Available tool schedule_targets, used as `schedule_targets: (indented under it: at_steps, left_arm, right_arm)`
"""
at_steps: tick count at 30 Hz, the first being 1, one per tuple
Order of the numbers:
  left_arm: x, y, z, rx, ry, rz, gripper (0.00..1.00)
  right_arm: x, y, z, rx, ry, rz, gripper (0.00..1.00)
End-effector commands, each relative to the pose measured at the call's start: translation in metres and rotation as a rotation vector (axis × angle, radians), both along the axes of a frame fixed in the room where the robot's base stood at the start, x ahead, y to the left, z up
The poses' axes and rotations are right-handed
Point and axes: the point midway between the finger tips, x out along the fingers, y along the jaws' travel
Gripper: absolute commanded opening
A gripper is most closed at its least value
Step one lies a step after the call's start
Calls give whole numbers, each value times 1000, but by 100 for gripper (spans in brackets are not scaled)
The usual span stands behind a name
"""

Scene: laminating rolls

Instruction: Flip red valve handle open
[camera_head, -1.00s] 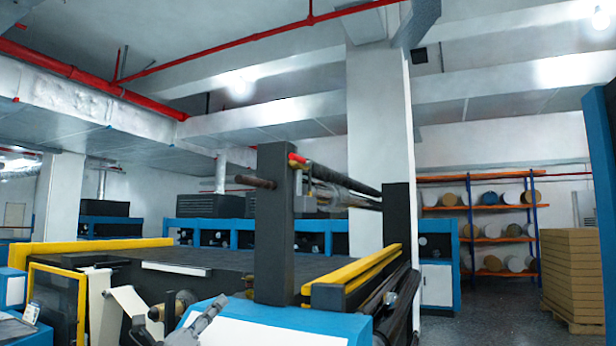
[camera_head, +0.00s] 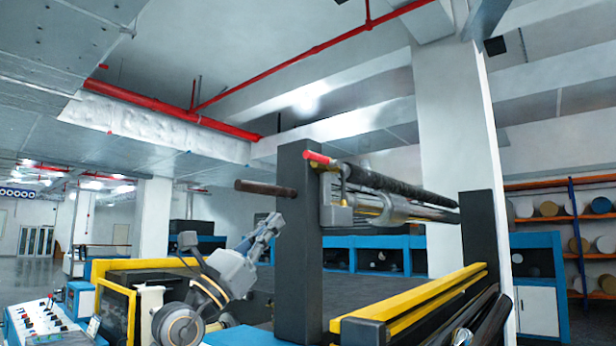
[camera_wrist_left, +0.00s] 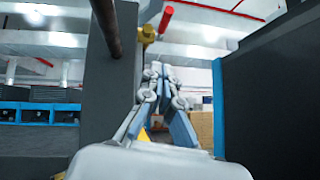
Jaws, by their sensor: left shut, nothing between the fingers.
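The red valve handle (camera_head: 319,158) is at the top of a dark upright post (camera_head: 297,230), beside the near end of a dark roller. It also shows in the left wrist view (camera_wrist_left: 166,19), with a yellow brass-coloured fitting (camera_wrist_left: 147,35) next to it. My left gripper (camera_head: 272,222) is shut and empty. In the head view it is left of the post and lower than the handle. In the left wrist view its fingertips (camera_wrist_left: 160,72) are below the handle in the picture, apart from it. My right gripper is not in view.
A brown bar (camera_head: 265,188) sticks out left from the post, near my left gripper. A yellow rail (camera_head: 420,300) runs along the machine at right. A dark panel (camera_wrist_left: 270,100) stands to the right in the left wrist view. Open space lies above the post.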

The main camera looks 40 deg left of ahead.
Motion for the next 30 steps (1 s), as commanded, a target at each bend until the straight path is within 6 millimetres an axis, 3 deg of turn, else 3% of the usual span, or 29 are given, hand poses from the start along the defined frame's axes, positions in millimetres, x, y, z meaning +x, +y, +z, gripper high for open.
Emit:
schedule_targets:
  at_steps: [8, 19, 24, 30]
  left_arm:
    - [17, -5, 22, -4, -1, -4, 0]
    - [71, -20, 77, -4, 0, -4, 0]
    - [69, -25, 100, -2, 0, -2, 0]
    - [69, -27, 108, -3, 2, -3, 0]
  right_arm:
    - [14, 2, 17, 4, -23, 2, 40]
    - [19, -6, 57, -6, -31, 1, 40]
    - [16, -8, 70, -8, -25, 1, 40]
    - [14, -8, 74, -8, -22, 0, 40]
